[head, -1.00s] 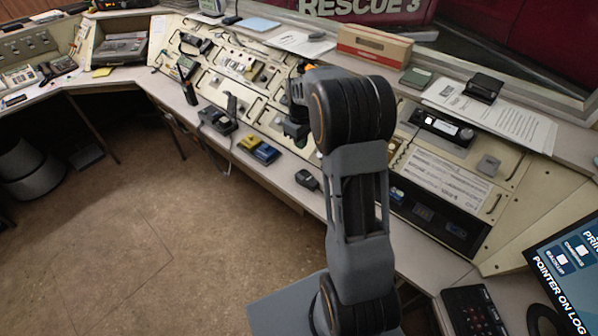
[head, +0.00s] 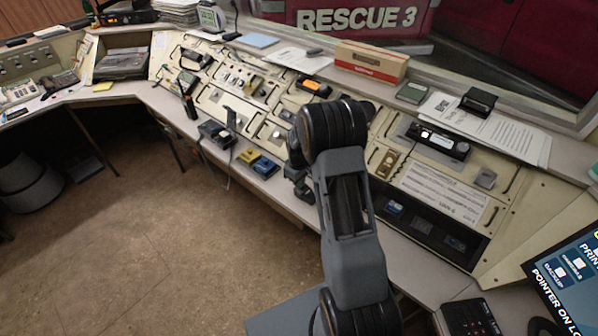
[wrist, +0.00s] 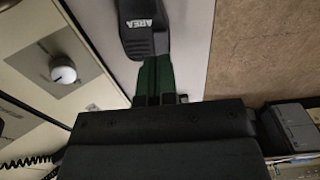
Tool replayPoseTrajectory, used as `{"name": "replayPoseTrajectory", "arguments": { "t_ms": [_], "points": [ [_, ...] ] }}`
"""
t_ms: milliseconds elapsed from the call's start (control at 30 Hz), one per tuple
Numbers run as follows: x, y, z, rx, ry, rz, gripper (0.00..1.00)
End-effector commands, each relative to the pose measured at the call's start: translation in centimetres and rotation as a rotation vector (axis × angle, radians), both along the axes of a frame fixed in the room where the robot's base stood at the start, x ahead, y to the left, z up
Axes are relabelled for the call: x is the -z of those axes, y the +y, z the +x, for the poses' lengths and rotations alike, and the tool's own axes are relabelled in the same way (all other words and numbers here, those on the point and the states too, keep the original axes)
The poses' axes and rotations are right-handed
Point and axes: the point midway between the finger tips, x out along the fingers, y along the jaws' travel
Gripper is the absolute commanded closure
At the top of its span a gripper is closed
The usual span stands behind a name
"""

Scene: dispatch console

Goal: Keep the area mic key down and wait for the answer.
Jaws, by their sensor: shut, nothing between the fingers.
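The area mic (wrist: 140,22) is a black desk unit with a white "AREA" label. It shows at the top of the wrist view, cut off by the frame edge, on the pale desk ledge. My gripper (wrist: 157,62) has dark green fingers, shut together with nothing between them. Their tips meet the near end of the mic in the picture, just below the label. They cover that end, so I cannot tell whether the key is pressed down. In the head view, my arm hides most of the gripper and mic at the ledge's front edge.
The console panel with a white knob (wrist: 63,75) lies left of the mic in the wrist view; brown floor lies right. In the head view, a yellow and blue unit (head: 258,162) and a dark desk unit (head: 216,134) sit further left on the ledge.

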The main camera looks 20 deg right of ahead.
Motion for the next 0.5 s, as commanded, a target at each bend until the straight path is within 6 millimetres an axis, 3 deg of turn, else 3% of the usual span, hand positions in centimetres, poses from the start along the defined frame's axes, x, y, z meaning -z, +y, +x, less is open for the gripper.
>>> {"name": "replayPoseTrajectory", "arguments": {
  "t_ms": [200, 500],
  "points": [
    [1.6, 0.0, 0.0, 0.0, 0.0, 0.0, 1.0],
    [2.1, 0.0, 0.0, 0.0, 0.0, 0.0, 1.0]
  ]
}}
